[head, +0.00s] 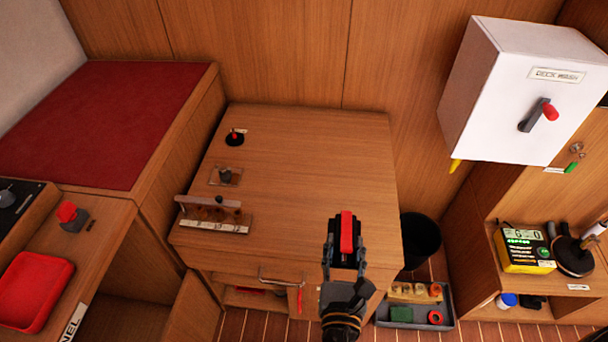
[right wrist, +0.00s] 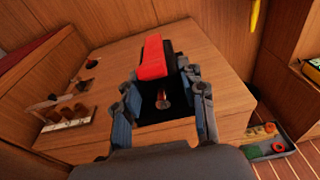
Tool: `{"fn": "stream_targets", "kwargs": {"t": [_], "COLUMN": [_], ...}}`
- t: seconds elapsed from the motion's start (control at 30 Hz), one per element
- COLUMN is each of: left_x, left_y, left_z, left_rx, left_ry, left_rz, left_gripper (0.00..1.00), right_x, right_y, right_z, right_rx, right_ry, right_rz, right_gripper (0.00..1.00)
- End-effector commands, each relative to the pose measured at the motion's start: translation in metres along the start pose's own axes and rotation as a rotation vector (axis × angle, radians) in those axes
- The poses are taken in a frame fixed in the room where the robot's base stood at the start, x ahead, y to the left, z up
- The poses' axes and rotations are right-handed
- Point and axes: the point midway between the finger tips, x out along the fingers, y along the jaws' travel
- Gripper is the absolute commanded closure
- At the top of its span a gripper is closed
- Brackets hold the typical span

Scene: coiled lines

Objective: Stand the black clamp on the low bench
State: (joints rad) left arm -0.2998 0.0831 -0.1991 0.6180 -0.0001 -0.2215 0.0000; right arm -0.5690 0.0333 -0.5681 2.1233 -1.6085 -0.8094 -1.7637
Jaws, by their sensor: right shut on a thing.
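My right gripper (head: 346,252) is in front of the low wooden bench (head: 310,160), over its near right part in the head view. It is shut on the black clamp, whose red bar (head: 347,230) points away from me. In the right wrist view the clamp (right wrist: 153,58) shows its red bar, a dark body and a small metal pin between the fingers. Part of the dark body is hidden by the fingers. I cannot tell how far the clamp is above the bench top. My left gripper is not in view.
On the bench's left side are a small rack (head: 212,215), a clear plate with a knob (head: 226,175) and a black-and-red piece (head: 235,138). The bench's middle and right are clear. A black bin (head: 420,240) and a grey tray (head: 445,314) stand at its right.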

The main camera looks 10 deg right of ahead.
Motion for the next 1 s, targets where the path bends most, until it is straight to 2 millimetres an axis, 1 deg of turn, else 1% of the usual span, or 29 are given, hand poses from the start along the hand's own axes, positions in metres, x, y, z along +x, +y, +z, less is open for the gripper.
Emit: {"fn": "stream_targets", "kwargs": {"t": [0.03, 0.1, 0.17, 0.27, 0.37, 0.43, 0.5, 0.6, 0.7, 0.93, 1.0], "left_x": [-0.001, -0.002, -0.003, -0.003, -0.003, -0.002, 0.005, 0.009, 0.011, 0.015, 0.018], "left_y": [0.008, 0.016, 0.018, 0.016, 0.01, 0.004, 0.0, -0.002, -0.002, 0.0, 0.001], "left_z": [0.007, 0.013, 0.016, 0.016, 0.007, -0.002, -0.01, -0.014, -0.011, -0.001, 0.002], "left_rx": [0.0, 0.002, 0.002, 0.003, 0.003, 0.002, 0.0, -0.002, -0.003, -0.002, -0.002], "left_ry": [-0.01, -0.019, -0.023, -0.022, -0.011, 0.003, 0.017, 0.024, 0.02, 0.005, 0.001], "left_rz": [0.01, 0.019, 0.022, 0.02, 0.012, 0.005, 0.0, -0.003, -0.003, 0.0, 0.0], "left_gripper": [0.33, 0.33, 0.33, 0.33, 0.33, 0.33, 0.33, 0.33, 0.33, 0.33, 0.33], "right_x": [0.006, 0.018, 0.031, 0.056, 0.08, 0.097, 0.108, 0.124, 0.135, 0.148, 0.149], "right_y": [0.003, 0.006, 0.008, 0.012, 0.016, 0.019, 0.021, 0.023, 0.025, 0.027, 0.027], "right_z": [0.001, -0.001, -0.005, -0.012, -0.02, -0.025, -0.042, -0.056, -0.065, -0.078, -0.089], "right_rx": [0.002, 0.002, 0.002, 0.001, 0.001, 0.001, -0.002, 0.0, 0.0, 0.0, -0.002], "right_ry": [-0.009, -0.013, -0.013, -0.013, -0.011, -0.012, -0.009, -0.009, -0.01, -0.008, -0.007], "right_rz": [-0.004, -0.006, -0.006, -0.005, -0.005, -0.004, -0.004, -0.004, -0.004, -0.004, -0.003], "right_gripper": [1.0, 1.0, 1.0, 1.0, 1.0, 1.0, 1.0, 1.0, 1.0, 1.0, 1.0]}}
